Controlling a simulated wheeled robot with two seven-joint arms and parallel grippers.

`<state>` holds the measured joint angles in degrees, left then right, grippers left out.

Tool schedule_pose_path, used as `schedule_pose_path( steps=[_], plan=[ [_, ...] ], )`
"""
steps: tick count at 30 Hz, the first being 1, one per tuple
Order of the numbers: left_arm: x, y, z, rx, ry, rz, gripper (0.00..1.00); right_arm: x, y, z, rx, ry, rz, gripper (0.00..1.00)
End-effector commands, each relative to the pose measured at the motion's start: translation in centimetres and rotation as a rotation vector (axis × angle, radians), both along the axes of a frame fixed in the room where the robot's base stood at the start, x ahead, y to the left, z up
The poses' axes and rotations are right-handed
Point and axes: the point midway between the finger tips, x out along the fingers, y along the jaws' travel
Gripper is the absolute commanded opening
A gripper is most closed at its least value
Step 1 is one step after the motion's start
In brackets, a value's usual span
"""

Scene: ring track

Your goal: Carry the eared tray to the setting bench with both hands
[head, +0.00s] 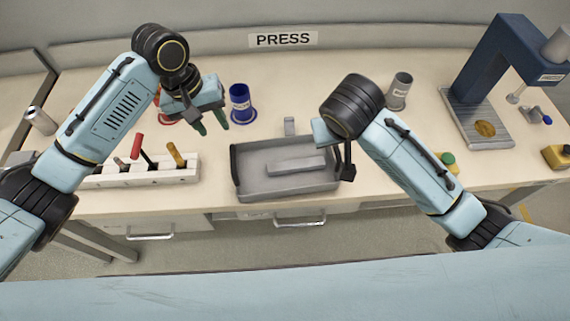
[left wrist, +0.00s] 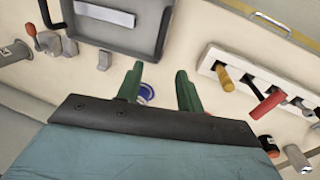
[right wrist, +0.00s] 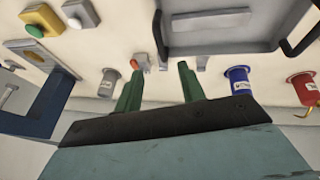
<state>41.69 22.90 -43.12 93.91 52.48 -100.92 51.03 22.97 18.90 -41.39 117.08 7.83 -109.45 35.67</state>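The eared tray (head: 290,190) is a grey shallow tray with dark ears at its two ends. It rests on the bench below the PRESS sign (head: 283,39), near the front edge, with a flat grey bar (head: 296,165) in it. My left gripper (head: 212,127) is open and empty, above the bench to the left of the tray and apart from it. My right gripper (right wrist: 159,69) is open and empty, near the tray's right end; its fingers are hidden in the head view. Its wrist view shows the tray (right wrist: 222,43) beyond the fingertips. No setting bench sign shows.
A blue cup (head: 240,104) and a grey cup (head: 398,92) stand behind the tray. A tool rack (head: 150,175) lies left of it. A blue press (head: 500,60) stands at right. A small grey block (head: 290,126) is just behind the tray.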

Motion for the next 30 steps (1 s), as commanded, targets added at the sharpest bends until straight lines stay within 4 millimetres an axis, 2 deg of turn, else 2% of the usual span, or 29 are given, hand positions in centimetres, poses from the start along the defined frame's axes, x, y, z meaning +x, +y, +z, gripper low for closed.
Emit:
schedule_pose_path(
  steps=[4, 8, 21, 30],
  plan=[
    [0.0, -0.2, -0.8, -0.001, 0.001, -0.001, 0.37, 0.3, -0.1, -0.7, -0.001, 0.002, -0.001, 0.4],
    [-0.1, -0.5, -2.6, 0.0, 0.004, -0.002, 0.37, 0.9, -0.5, -2.4, -0.003, 0.003, -0.002, 0.4],
    [0.1, -2.2, -10.7, 0.0, 0.002, -0.002, 0.37, 4.3, -1.7, -9.8, -0.002, 0.002, -0.001, 0.4],
    [0.2, -2.6, -13.0, -0.001, 0.0, -0.002, 0.37, 5.3, -1.9, -12.0, 0.0, -0.001, 0.001, 0.4]
  ],
)
